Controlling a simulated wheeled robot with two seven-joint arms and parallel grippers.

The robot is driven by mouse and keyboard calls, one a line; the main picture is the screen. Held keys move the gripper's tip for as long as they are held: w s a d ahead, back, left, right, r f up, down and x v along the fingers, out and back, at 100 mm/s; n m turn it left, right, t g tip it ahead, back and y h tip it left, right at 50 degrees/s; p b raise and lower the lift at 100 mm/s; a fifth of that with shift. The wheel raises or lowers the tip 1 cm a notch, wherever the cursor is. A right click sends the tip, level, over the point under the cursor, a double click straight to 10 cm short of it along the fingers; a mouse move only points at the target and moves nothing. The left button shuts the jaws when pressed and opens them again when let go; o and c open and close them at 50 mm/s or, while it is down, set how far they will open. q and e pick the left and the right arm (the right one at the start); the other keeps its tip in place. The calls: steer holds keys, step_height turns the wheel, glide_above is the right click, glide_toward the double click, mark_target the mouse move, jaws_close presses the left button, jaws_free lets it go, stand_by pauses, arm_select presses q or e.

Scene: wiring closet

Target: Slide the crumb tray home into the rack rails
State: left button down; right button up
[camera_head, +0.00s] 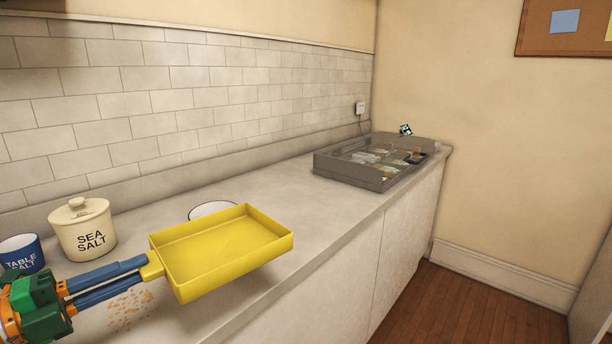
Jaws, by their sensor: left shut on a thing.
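The crumb tray (222,249) is a shallow yellow rectangular tray with low walls and a short tab at its left end. My left gripper (146,268) comes in from the lower left, and its blue fingers are shut on that tab. The tray is held out level over the counter's front part and looks empty. No rack rails can be made out for certain. A grey open-topped case (345,172) with small items in it stands at the far end of the counter. My right gripper is not in view.
A cream sea salt jar (83,230) and a blue table salt pot (21,254) stand at the left. A white round dish (212,209) is partly hidden behind the tray. Crumbs (128,308) lie near the gripper. The counter (305,212) is clear between tray and case.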

arm_select(q)
steer(key=s+d+f+m+g+h+p, duration=0.1)
steer(key=s+d+f+p, duration=0.4)
steer(key=s+d, duration=0.5)
step_height(320, 180, down, 2)
steer(key=shift+s+d+f+m+g+h, duration=0.25)
steer(key=shift+s+m+g, duration=0.25)
steer(key=shift+s, duration=0.3)
